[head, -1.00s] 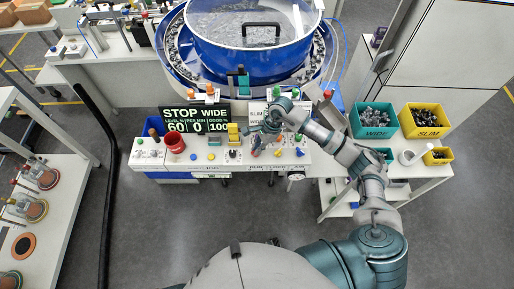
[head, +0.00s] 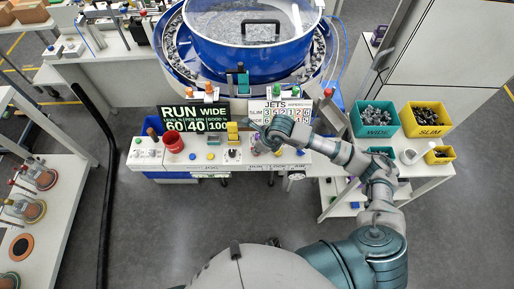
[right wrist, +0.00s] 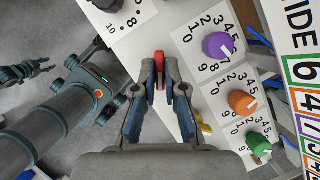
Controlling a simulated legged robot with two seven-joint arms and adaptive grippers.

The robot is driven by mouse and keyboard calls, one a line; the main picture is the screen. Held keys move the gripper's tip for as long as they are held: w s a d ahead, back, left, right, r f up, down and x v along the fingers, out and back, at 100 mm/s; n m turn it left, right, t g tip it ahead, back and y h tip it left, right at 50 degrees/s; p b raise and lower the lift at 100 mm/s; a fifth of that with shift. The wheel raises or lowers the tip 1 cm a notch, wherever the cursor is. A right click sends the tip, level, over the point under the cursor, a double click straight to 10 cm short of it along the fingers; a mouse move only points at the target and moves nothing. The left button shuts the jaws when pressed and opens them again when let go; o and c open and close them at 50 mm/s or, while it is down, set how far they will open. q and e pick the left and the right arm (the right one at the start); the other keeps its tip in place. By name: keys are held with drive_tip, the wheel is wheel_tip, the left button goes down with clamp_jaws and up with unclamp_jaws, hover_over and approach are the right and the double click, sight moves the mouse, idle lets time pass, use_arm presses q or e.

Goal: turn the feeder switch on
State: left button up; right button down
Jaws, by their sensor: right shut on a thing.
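My right gripper (head: 262,138) reaches over the right part of the white control panel (head: 208,160). The right wrist view shows its blue-sided fingers (right wrist: 168,92) close together on a small red piece (right wrist: 159,70). This piece looks like the feeder switch's handle; its base is hidden by the fingers. The display (head: 195,119) reads RUN WIDE, with 60, 40 and 100 below. My left gripper is not in view.
Purple (right wrist: 217,45), orange (right wrist: 242,103) and green (right wrist: 259,144) dial knobs sit right of the fingers. The blue feeder bowl (head: 250,57) is behind. Teal (head: 375,132) and yellow (head: 425,132) bins stand right.

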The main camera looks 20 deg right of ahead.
drive_tip(key=shift+m, duration=0.7)
drive_tip(key=shift+m+t+h, duration=0.3)
drive_tip(key=shift+m+h, duration=0.3)
drive_tip(key=shift+m, duration=0.3)
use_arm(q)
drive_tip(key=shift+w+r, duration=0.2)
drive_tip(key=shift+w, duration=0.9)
use_arm(e)
drive_tip(key=c, duration=1.2)
unclamp_jaws()
drive_tip(key=shift+c, duration=0.2)
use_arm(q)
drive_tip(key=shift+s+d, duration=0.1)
use_arm(e)
drive_tip(key=shift+s, duration=0.1)
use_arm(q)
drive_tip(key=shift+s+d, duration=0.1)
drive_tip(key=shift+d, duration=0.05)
use_arm(e)
drive_tip(key=shift+d+r, duration=0.1)
drive_tip(key=v, duration=1.1)
drive_tip(key=shift+d+r, duration=0.15)
drive_tip(key=shift+r, duration=0.1)
